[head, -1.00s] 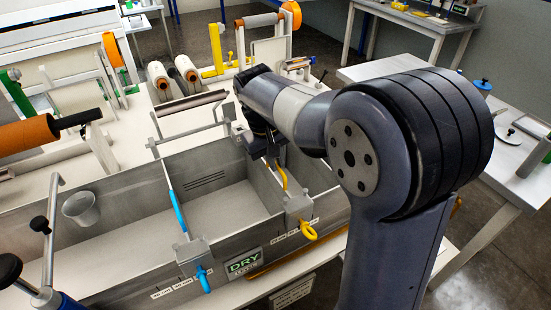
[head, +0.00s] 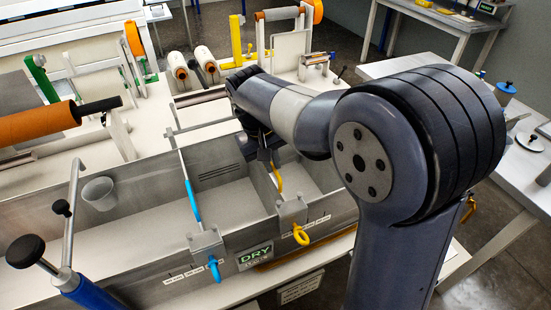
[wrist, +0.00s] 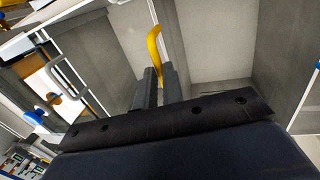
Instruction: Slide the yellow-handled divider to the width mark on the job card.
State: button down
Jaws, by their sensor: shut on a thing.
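My gripper (head: 268,158) reaches down at the handle's top, partly hidden by my arm. In the wrist view, my two dark fingers (wrist: 159,84) are close together around the lower part of the yellow handle (wrist: 156,47). White width labels (head: 319,221) lie along the front wall, right of the clamp; their print is too small to read. I cannot identify the job card for certain.
A second divider with a blue handle (head: 191,200) stands to the left. A green DRY sign (head: 255,256) is on the front wall between the clamps. Rollers (head: 205,64) stand behind.

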jog(key=c, duration=1.5)
grip_release()
jog(key=shift+s+a, duration=0.1)
jog(key=shift+a, duration=0.2)
jog(key=shift+r, duration=0.15)
jog(key=r, duration=0.3)
jog(key=a+r, duration=0.1)
jog(key=r, duration=0.3)
jog(key=a+r, duration=0.1)
jog(key=r, duration=0.2)
jog(key=shift+s+r, duration=0.2)
jog(key=shift+s, duration=0.2)
jog(key=d+f, duration=0.1)
jog(key=f, duration=0.2)
jog(key=w+d+f, duration=0.1)
jog(key=f, duration=0.3)
jog(key=d+f, duration=0.1)
jog(key=f, duration=0.2)
jog(key=shift+w+f, duration=0.15)
jog(key=shift+f, duration=0.25)
jog(key=shift+w+d, duration=0.1)
jog(key=shift+d, duration=0.25)
jog(key=shift+d+r, duration=0.1)
